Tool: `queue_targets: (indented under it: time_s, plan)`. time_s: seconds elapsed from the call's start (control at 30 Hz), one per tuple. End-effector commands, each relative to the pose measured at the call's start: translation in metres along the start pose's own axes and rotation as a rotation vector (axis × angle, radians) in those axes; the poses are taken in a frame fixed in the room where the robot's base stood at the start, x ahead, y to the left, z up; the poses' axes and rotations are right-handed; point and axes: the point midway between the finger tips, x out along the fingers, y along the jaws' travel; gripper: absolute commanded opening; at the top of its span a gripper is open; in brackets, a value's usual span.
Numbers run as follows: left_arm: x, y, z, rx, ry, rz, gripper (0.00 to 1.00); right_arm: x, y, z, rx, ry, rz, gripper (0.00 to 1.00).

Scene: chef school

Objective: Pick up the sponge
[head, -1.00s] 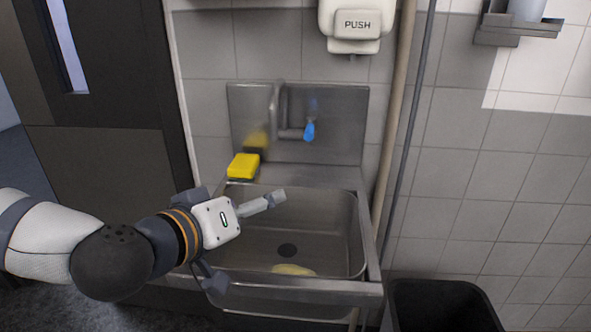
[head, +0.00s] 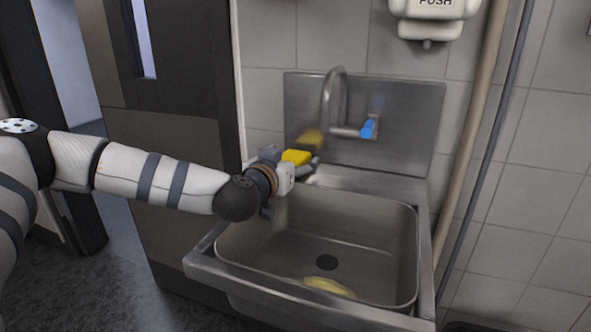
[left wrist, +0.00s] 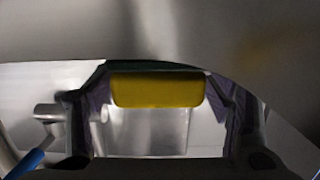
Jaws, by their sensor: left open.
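The yellow sponge (head: 297,157) with a dark underside sits on the back left ledge of the sink, by the steel backsplash. In the left wrist view the sponge (left wrist: 156,90) is centred between the fingers. My left gripper (head: 289,163) is at the ledge, open, its fingers on either side of the sponge and partly hiding it in the head view. My right gripper is not in view.
The steel sink (head: 205,262) has an empty-looking basin with a drain and a pale yellow patch I cannot identify. The tap (head: 328,105) with a blue handle (head: 369,128) rises close right of the gripper. A soap dispenser (head: 432,12) hangs above right.

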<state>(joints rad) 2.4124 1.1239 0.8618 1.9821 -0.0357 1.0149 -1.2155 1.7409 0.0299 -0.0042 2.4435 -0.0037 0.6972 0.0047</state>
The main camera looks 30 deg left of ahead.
Motion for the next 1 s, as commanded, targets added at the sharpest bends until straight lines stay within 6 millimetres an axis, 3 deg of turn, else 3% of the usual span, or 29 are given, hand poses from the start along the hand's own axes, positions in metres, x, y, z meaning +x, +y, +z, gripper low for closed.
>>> queue_targets:
  time_s: [0.27, 0.5, 0.83, 1.0]
  plan:
    - [0.008, 0.001, -0.003, -0.001, 0.003, 0.002, 0.73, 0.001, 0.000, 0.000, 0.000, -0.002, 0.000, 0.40]
    - [0.007, 0.001, -0.002, -0.001, 0.002, 0.002, 0.26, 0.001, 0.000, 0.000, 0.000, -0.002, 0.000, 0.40]
    - [0.007, 0.001, -0.006, -0.002, 0.003, 0.002, 0.26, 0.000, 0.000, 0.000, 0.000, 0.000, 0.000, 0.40]
    - [0.002, 0.001, -0.034, -0.003, 0.011, 0.002, 0.26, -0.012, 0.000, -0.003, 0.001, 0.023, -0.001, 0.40]
